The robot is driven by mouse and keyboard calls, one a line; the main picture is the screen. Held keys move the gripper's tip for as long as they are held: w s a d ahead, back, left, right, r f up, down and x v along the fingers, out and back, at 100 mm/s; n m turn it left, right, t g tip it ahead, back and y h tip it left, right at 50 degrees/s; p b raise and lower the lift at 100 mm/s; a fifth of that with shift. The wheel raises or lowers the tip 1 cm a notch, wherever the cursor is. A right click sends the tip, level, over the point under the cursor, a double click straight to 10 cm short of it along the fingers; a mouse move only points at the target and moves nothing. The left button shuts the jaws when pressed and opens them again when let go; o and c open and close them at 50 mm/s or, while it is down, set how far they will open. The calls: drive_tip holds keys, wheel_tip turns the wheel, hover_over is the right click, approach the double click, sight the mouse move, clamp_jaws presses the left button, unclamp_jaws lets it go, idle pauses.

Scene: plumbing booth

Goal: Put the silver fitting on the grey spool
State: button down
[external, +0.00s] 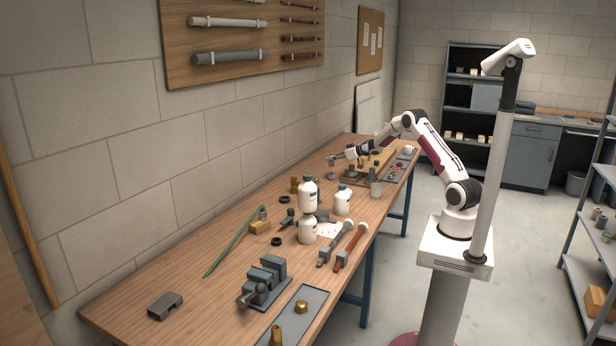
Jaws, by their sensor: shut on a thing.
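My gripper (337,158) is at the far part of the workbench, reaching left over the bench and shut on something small. A small silver-grey piece (331,172) shows right at or just below the fingertips. It looks like the silver fitting, but it is too small here to make out its shape or whether it clears the bench.
The wooden workbench (190,255) runs along the block wall.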

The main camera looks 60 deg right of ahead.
sight(332, 164)
drive_tip(key=shift+f, duration=1.85)
drive_tip(key=shift+f, duration=0.15)
drive_tip(key=c, duration=1.9)
unclamp_jaws()
drive_tip(key=shift+s+r, duration=0.4)
drive_tip(key=shift+s, duration=0.2)
drive_tip(key=shift+v, duration=5.35)
drive_tip(key=shift+r, duration=0.1)
